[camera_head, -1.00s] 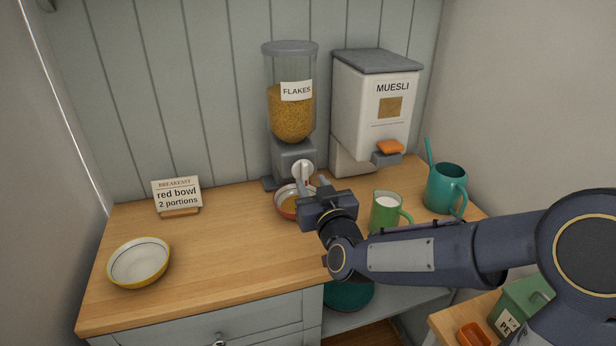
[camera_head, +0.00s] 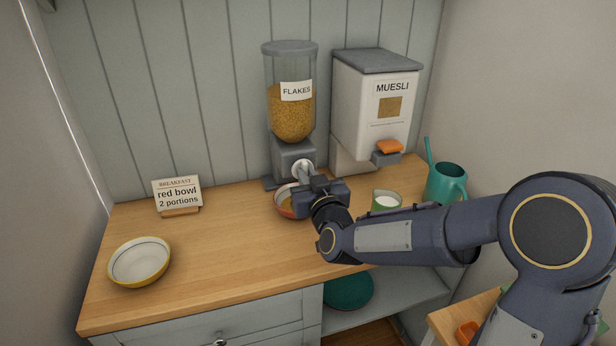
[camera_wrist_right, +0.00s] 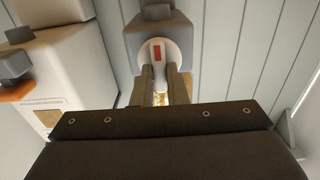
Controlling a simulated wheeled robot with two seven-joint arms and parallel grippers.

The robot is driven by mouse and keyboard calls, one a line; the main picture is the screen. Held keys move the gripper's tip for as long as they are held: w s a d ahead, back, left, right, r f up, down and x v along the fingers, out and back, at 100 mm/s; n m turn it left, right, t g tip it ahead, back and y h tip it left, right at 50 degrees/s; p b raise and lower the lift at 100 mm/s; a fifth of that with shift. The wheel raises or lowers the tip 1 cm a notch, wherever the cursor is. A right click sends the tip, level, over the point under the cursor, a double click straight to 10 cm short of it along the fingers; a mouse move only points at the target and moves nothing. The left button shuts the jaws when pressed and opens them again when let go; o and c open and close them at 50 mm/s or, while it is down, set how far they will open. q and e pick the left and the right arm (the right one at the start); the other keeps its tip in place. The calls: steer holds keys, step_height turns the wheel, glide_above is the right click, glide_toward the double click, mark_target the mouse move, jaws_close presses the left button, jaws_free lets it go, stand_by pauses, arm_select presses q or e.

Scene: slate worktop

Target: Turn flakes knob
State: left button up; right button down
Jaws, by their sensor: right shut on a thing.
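The flakes dispenser (camera_head: 291,112) stands at the back of the worktop, a clear container of flakes over a grey base. Its white round knob (camera_head: 302,168) is on the front of the base. In the right wrist view the knob (camera_wrist_right: 157,52) has a red mark and its grip lies between my fingers. My right gripper (camera_wrist_right: 160,88) is shut on the knob's grip. In the head view my right gripper (camera_head: 308,178) partly hides the knob. The red bowl (camera_head: 286,203) sits under the dispenser with some flakes in it, partly hidden. My left gripper is out of view.
The muesli dispenser (camera_head: 366,100) with an orange lever stands right of the flakes. A green jug of milk (camera_head: 386,201) and a teal watering can (camera_head: 446,184) stand at the right. A yellow-rimmed bowl (camera_head: 139,262) and a card (camera_head: 177,192) reading "red bowl 2 portions" are at left.

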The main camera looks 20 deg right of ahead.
steer(key=shift+f+m+b, duration=0.2)
steer(key=shift+m+b, duration=0.6)
steer(key=shift+b, duration=0.3)
steer(key=m+b, duration=0.4)
steer(key=shift+d+f+b, duration=0.1)
steer(key=shift+d+b, duration=0.05)
steer(key=shift+b, duration=0.2)
steer(key=m+b, duration=0.3)
steer(key=shift+m, duration=0.4)
steer(key=m+b, duration=0.5)
steer(key=m, duration=0.3)
steer(key=shift+d+f+m+b, duration=0.1)
steer(key=shift+d+m+b, duration=0.05)
steer(key=shift+m+b, duration=0.15)
steer(key=shift+m, duration=0.3)
